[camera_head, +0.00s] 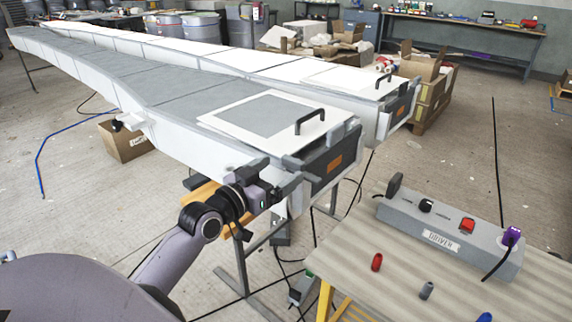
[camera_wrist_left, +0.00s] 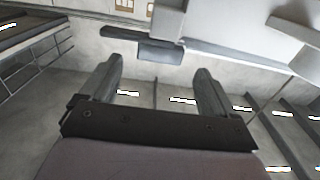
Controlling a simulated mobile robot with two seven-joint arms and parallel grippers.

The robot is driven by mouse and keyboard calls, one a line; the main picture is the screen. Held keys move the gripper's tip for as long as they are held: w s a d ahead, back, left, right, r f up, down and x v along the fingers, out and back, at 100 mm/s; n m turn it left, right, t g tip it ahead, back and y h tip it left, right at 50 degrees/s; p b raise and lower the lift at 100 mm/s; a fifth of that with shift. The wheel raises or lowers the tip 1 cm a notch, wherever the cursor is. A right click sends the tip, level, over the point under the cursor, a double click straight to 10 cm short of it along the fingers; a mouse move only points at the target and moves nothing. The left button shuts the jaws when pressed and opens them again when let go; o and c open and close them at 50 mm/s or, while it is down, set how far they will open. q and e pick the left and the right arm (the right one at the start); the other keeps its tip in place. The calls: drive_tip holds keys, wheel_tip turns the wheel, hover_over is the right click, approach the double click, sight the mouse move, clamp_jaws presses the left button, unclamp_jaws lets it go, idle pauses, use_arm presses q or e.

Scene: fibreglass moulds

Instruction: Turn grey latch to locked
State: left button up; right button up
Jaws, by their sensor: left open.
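The grey latch (camera_wrist_left: 160,50) shows in the left wrist view as a grey bar and tab below a block on the mould's pale side. It lies just beyond my left gripper's fingertips, roughly between their lines. My left gripper (camera_wrist_left: 157,82) is open, with nothing between its fingers. In the head view my left gripper (camera_head: 287,187) is at the near corner of the front white mould (camera_head: 190,135), close below its top edge. The gripper partly hides the latch there, and I cannot tell its exact angle or whether a finger touches it. My right gripper is not in view.
A workbench (camera_head: 350,255) at the lower right carries a grey control box (camera_head: 450,238) and several coloured pegs. A second mould (camera_head: 300,72) lies behind the first. A black handle (camera_head: 310,119) stands on the front mould's lid. Cables and a cardboard box (camera_head: 125,142) lie on the floor.

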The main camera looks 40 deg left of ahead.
sight(291, 163)
use_arm(q)
drive_tip(key=shift+w+d, duration=0.2)
drive_tip(key=shift+w, duration=1.55)
drive_tip(key=c, duration=1.5)
